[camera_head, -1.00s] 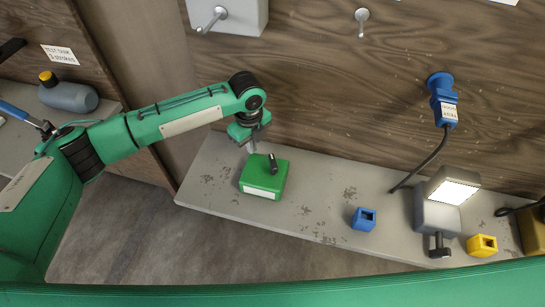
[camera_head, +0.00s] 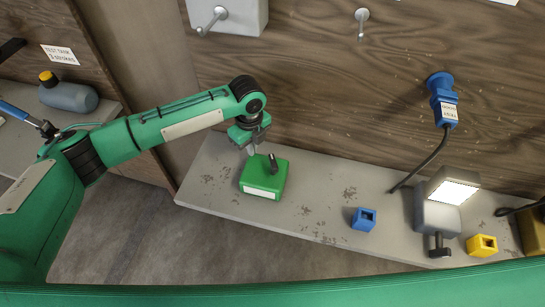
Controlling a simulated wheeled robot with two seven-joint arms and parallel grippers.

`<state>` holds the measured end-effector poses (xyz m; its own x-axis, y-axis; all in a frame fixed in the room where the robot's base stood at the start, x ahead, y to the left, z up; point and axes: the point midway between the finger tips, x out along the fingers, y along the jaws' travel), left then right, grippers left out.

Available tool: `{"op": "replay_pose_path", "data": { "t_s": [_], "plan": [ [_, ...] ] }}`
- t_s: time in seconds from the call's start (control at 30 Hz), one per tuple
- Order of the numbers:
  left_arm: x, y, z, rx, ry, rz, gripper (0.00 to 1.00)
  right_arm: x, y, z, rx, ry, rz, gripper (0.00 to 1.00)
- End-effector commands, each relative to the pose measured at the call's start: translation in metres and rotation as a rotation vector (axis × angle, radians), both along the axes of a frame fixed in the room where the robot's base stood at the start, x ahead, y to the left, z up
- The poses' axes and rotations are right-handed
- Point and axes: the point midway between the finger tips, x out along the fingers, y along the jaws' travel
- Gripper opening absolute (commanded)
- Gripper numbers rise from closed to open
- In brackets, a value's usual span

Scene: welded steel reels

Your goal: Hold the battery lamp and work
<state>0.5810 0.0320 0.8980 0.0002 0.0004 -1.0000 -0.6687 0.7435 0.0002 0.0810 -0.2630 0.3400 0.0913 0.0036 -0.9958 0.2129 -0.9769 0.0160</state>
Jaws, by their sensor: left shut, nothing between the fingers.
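The lamp (camera_head: 450,194) stands toward the right of the grey bench, a grey box with a lit white panel on its tilted head and a dark handle low at its front. My left gripper (camera_head: 253,146) is far to its left, shut and empty. It points down just above a green box (camera_head: 263,178) with a dark peg on top; whether they touch I cannot tell. My right gripper is not in view; a green arm link of mine crosses the bottom of the picture.
A blue socket block (camera_head: 364,219) and a yellow one (camera_head: 481,245) sit on the grey bench (camera_head: 320,200). A blue plug (camera_head: 443,99) on the wooden wall trails a black cable to the bench. A grey bottle (camera_head: 68,95) lies at the left. The bench between green box and blue block is clear.

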Motion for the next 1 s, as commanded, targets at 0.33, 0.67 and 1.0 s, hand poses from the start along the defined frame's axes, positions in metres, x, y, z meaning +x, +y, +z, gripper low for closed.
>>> {"op": "replay_pose_path", "data": {
  "t_s": [0.33,0.67,1.0],
  "plan": [
    [0.0,0.0,-0.006,0.0,0.0,0.0,0.0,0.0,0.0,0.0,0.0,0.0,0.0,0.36],
    [0.0,0.0,-0.011,0.001,0.001,0.0,0.0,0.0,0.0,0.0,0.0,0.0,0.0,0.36],
    [-0.002,0.0,-0.013,0.002,0.005,0.0,0.0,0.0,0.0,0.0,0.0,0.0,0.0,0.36]
  ]
}}
